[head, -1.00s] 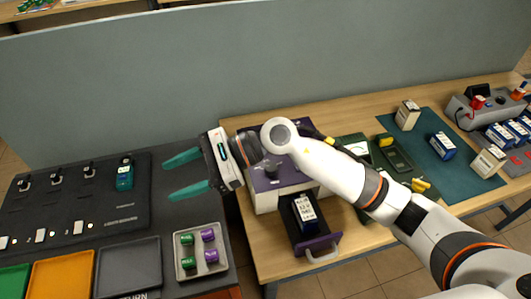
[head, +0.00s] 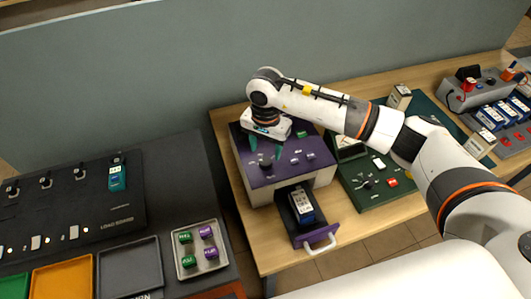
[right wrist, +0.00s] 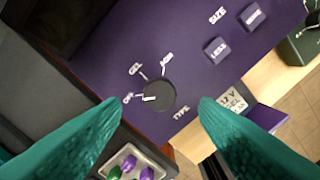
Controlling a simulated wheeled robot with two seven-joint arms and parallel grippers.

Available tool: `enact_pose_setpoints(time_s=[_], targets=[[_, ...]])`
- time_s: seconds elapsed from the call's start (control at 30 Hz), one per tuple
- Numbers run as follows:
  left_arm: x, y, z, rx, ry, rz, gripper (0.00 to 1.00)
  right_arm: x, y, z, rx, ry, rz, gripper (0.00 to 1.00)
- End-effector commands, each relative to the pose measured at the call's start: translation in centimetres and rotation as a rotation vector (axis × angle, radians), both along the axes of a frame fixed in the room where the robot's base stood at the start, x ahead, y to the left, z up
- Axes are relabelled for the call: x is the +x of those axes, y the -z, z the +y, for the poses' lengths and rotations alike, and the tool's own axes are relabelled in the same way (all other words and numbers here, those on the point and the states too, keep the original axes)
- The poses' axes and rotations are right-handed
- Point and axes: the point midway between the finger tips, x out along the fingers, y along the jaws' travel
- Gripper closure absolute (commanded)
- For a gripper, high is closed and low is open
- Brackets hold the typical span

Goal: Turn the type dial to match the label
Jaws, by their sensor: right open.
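The purple charger unit (head: 290,175) stands on the wooden table. Its dark round type dial (right wrist: 160,96) shows in the right wrist view, with OFF, GEL and AGM marks around it. The dial's white pointer is turned toward OFF. A battery (head: 302,203) sits in the open drawer at the unit's front. Its label (right wrist: 236,98) appears to read 12 V GEL. My right gripper (head: 265,152) points down above the dial, open and empty, its teal fingers (right wrist: 160,108) either side of the dial in the wrist picture. My left gripper is not in view.
The drawer handle (head: 320,241) sticks out at the front. A green tester (head: 375,185) stands close on the right. A tray of green and purple blocks (head: 180,264) lies on the dark bench to the left. A grey partition (head: 180,75) rises behind.

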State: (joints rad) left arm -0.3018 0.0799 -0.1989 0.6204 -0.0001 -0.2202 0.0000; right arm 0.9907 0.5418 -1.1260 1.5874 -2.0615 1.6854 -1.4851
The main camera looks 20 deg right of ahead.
Motion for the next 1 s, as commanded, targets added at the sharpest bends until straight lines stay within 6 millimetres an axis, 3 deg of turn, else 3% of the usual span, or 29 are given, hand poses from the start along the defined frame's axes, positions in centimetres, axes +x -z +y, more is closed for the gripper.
enact_pose_setpoints(time_s=[0.3, 0.67, 0.93, 1.0], targets=[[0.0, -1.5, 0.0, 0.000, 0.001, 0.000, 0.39, 0.0, 4.3, 0.1, 0.001, 0.001, 0.001, 0.45], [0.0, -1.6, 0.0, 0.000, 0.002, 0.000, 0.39, 0.0, 4.9, 0.0, 0.001, 0.000, -0.001, 0.45], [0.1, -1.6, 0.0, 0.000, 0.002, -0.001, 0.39, 0.0, 4.9, 0.0, 0.002, 0.000, -0.001, 0.87], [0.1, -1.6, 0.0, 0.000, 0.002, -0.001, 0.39, 0.0, 4.9, 0.0, 0.002, 0.001, -0.001, 0.89]])
